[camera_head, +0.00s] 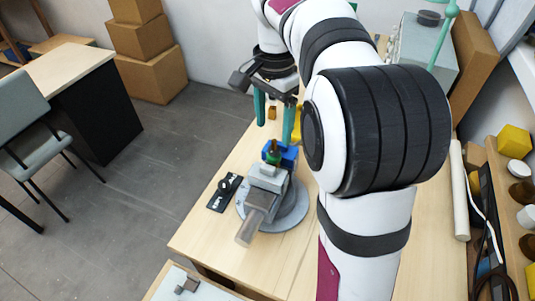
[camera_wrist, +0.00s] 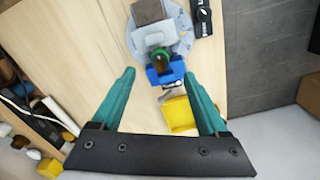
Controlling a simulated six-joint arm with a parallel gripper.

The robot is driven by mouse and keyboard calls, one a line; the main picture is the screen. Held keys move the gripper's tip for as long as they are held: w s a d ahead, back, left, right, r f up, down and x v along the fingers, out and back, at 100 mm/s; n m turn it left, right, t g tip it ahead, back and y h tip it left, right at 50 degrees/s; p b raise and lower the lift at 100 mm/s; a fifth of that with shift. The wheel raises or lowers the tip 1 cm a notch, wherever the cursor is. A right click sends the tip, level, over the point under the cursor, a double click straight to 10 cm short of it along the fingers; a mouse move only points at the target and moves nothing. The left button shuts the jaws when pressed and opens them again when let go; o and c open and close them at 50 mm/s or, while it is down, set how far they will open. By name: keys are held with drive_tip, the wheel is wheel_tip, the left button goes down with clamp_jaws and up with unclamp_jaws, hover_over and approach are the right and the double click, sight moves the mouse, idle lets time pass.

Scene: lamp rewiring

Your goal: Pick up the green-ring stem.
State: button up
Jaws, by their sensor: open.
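The green-ring stem (camera_head: 274,151) stands in the vise (camera_head: 268,181) on the wooden table, between blue jaws (camera_head: 288,153). It is brown with a green ring. In the wrist view the stem (camera_wrist: 160,61) shows ahead of my fingertips, by the blue jaws (camera_wrist: 166,74) and below the grey vise body (camera_wrist: 153,35). My gripper (camera_head: 276,128) points down on the far side of the vise, its teal fingers wide apart. In the wrist view my gripper (camera_wrist: 159,75) is open with nothing held; the stem lines up roughly between the fingertips but looks farther off.
A yellow bin (camera_wrist: 181,115) lies near one finger. A black strip with a dark knob (camera_head: 224,192) lies left of the vise. Shelved items, including a yellow block (camera_head: 514,141), stand along the right. The table front (camera_head: 210,238) is clear.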

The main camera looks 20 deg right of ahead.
sight(274, 140)
wheel_tip(274, 140, down, 8)
drive_tip(key=shift+w+d+r, duration=0.1)
drive_tip(key=shift+d, duration=0.05)
clamp_jaws()
idle(0.3)
idle(1.1)
